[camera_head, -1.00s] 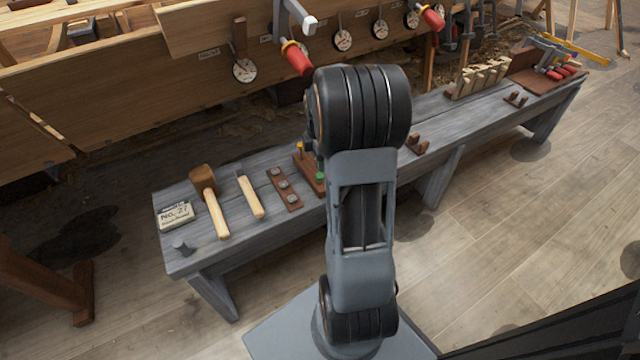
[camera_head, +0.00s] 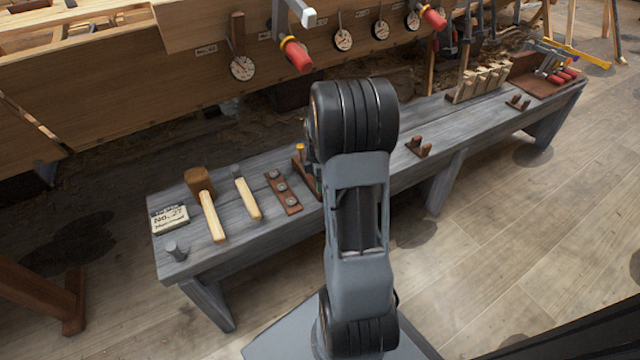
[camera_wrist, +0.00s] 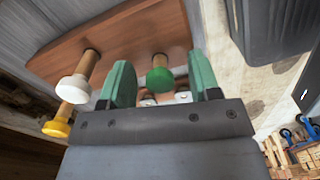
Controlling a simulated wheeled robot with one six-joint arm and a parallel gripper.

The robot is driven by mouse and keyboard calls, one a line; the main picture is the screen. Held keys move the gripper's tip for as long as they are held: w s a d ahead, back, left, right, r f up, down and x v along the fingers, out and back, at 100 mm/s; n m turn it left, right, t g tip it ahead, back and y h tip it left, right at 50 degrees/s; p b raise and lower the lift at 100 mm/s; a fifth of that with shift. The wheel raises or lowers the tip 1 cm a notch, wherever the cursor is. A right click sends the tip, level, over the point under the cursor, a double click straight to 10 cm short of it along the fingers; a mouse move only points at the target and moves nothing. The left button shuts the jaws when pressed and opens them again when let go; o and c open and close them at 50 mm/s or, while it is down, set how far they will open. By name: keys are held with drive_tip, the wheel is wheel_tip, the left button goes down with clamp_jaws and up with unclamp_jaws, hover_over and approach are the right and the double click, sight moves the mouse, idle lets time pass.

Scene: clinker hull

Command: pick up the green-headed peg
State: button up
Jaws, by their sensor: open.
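The green-headed peg (camera_wrist: 160,77) stands out of a brown wooden block (camera_wrist: 140,35) in the wrist view. My gripper (camera_wrist: 161,82) is open, and its two green fingers show on either side of the peg's head, with gaps visible. I cannot tell how deep the head lies between them. A white-headed peg (camera_wrist: 73,88) and a yellow-headed peg (camera_wrist: 57,126) are left of the left finger. In the head view the block (camera_head: 312,176) is partly behind my arm. The yellow peg (camera_head: 300,148) shows there; the green head is not clearly visible.
On the grey bench (camera_head: 250,240) left of the block lie a brown strip with round discs (camera_head: 282,188), a chisel-like tool (camera_head: 247,198), a mallet (camera_head: 208,205) and a card (camera_head: 170,218). A small brown holder (camera_head: 418,147) stands to the right.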

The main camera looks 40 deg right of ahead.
drive_tip(key=c, duration=1)
drive_tip(key=shift+r, duration=0.1)
